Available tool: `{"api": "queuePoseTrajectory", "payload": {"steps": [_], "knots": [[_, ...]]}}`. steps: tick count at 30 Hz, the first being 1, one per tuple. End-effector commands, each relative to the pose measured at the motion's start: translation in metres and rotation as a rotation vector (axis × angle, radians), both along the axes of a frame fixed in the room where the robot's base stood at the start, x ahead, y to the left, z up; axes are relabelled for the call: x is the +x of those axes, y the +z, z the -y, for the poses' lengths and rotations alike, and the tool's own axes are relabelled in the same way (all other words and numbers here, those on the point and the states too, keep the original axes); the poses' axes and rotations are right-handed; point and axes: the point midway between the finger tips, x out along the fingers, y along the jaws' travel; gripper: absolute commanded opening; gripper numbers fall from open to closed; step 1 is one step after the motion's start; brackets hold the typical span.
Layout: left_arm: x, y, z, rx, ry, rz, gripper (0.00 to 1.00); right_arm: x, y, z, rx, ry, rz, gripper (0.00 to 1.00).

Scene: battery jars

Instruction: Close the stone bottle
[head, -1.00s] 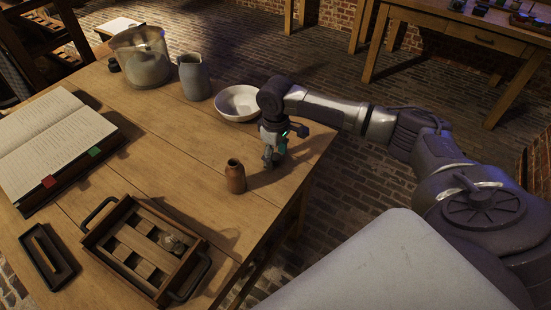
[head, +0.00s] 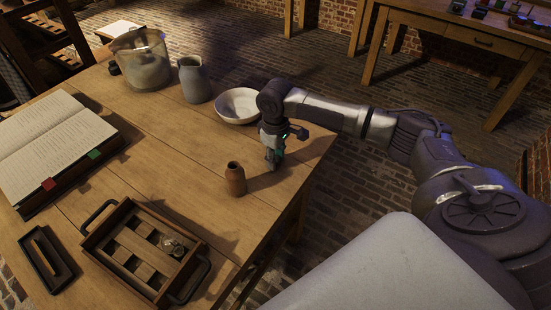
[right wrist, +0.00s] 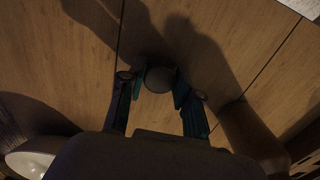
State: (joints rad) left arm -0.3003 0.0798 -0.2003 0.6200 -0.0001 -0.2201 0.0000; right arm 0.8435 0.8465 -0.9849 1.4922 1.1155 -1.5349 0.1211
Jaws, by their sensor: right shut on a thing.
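The stone bottle (head: 235,180) looks like the small brown bottle with a narrow neck, standing upright near the table's right edge. Its mouth shows no stopper. My right gripper (head: 273,163) points down at the tabletop just right of the bottle, apart from it. In the right wrist view, my right gripper (right wrist: 156,88) has its fingers on both sides of a small round dark thing (right wrist: 160,79) and is shut on it. It may be the stopper, but it is too dark to be sure. My left gripper is not in view.
A white bowl (head: 238,118) lies behind my right gripper. A grey jug (head: 195,88) and a clear jar (head: 141,70) stand farther back. A wooden tray (head: 98,238) with black handles is at the front, and an open book (head: 50,135) is at left. The middle tabletop is clear.

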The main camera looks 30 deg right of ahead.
Motion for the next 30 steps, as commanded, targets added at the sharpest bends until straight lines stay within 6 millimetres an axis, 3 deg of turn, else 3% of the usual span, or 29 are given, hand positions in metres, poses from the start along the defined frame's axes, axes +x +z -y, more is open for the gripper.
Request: {"api": "queuePoseTrajectory", "payload": {"steps": [10, 21, 30], "knots": [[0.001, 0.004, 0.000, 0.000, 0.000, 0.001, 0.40, -0.002, 0.043, 0.001, 0.000, 0.000, 0.002, 0.20], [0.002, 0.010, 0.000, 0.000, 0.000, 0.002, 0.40, -0.085, 0.090, 0.008, -0.002, 0.000, 0.000, 0.20], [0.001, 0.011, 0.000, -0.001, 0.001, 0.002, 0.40, -0.114, 0.108, 0.009, 0.000, 0.000, 0.001, 0.20]]}}
